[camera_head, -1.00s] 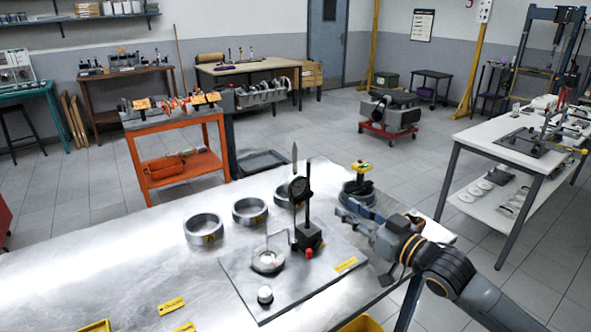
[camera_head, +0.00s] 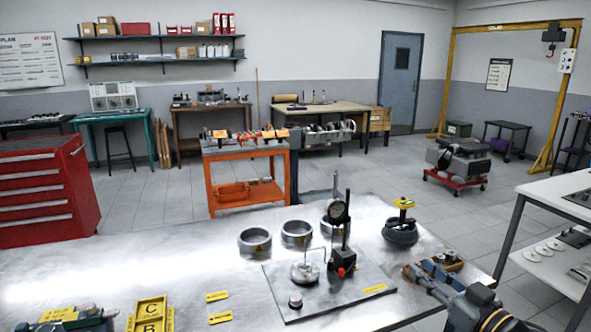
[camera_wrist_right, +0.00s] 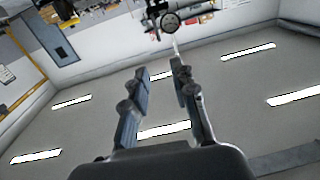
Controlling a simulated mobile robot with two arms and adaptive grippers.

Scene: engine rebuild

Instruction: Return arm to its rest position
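My right arm comes in at the lower right of the head view. Its gripper (camera_head: 428,276) is over the right front part of the steel table (camera_head: 215,270). In the right wrist view the two fingers of the gripper (camera_wrist_right: 160,72) stand apart with nothing held between them. A dark ring (camera_head: 400,233) with a yellow-topped piece (camera_head: 403,203) stands on the table beyond the gripper, apart from it.
A plate (camera_head: 330,300) with a dial gauge stand (camera_head: 343,255) lies left of the gripper. Metal rings (camera_head: 255,243) stand behind it. A white table (camera_head: 540,215) is at the right; floor lies between.

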